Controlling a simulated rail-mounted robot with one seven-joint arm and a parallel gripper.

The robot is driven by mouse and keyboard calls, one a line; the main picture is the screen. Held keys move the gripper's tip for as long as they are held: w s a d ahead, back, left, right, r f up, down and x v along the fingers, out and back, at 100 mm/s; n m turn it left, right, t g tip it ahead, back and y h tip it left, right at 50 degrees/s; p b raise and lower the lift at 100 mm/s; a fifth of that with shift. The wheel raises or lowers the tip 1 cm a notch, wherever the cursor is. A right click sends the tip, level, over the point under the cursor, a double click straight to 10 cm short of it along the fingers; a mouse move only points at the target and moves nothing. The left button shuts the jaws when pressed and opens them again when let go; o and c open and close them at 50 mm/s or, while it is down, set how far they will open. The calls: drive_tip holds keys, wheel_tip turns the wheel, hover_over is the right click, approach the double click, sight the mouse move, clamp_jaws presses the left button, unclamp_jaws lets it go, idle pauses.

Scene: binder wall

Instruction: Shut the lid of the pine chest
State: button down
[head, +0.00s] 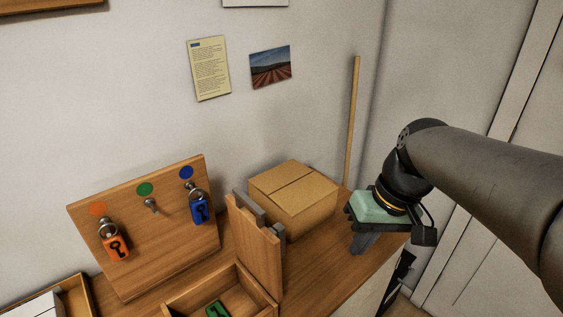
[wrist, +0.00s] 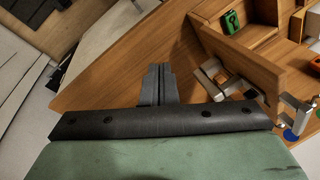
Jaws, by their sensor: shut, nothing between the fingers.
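The pine chest (head: 178,304) stands at the bottom of the head view, cut off by the frame edge. Its lid (head: 257,248) stands open, roughly upright, on the chest's right side, with grey metal fittings (head: 249,209) on it. A green key tag (head: 217,309) lies inside the chest. In the wrist view the lid (wrist: 238,66), its grey fittings (wrist: 212,82) and the green tag (wrist: 232,21) show at upper right. My gripper (head: 361,246) is shut and empty, to the right of the lid and apart from it; its fingers also show in the wrist view (wrist: 158,84).
A cardboard box (head: 293,200) sits behind the lid, near the wall. A slanted key board (head: 150,235) with orange (head: 116,247) and blue (head: 199,210) tags stands at left. A thin wooden stick (head: 352,120) leans at the wall. The bench top (head: 325,270) between lid and gripper is clear.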

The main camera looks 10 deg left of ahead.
drive_tip(key=w+a+r+n+g+y, duration=0.1)
drive_tip(key=w+a+r+n+y, duration=0.1)
drive_tip(key=w+a+r+n, duration=0.45)
drive_tip(key=w+a+r+n+y, duration=0.1)
drive_tip(key=a+r+y, duration=0.15)
drive_tip(key=r, duration=0.65)
drive_tip(key=shift+h, duration=0.25)
drive_tip(key=s+a+f, duration=0.1)
drive_tip(key=a+f, duration=0.1)
drive_tip(key=a, duration=0.1)
drive_tip(key=s+a+f+p, duration=0.1)
drive_tip(key=a+f, duration=0.1)
drive_tip(key=f, duration=0.1)
drive_tip(key=s+a+f+p, duration=0.1)
drive_tip(key=a+f, duration=0.2)
drive_tip(key=shift+s+a+f, duration=0.15)
drive_tip(key=shift+s+a, duration=0.15)
drive_tip(key=shift+a, duration=0.05)
